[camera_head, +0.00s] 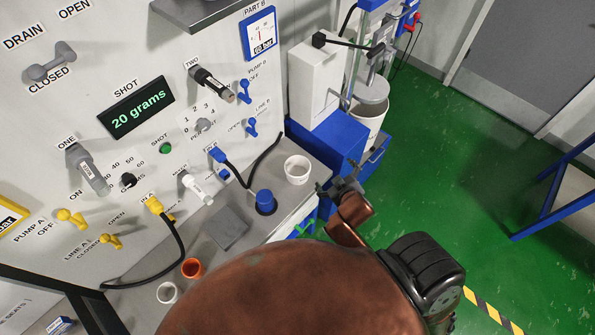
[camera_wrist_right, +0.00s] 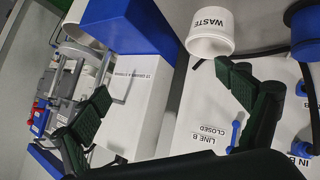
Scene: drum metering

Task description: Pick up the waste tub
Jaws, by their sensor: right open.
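The waste tub (camera_head: 297,171) is a small white open tub on the bench ledge in front of the panel. In the right wrist view the tub (camera_wrist_right: 211,33) shows its WASTE label, near the top, close to the right-hand finger. My right gripper (camera_head: 339,187) is open and empty, just right of and nearer than the tub in the head view. In the wrist view its two dark ridged fingers (camera_wrist_right: 163,82) stand wide apart, and the tub is beyond them, not between them. My left gripper is not in view.
A blue-topped container (camera_head: 264,201) stands left of the tub. A grey pad (camera_head: 226,228), an orange cup (camera_head: 192,268) and a white cup (camera_head: 168,292) are further left. A blue box (camera_head: 327,137) and white housing (camera_head: 314,82) stand behind. Black cables hang from the panel.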

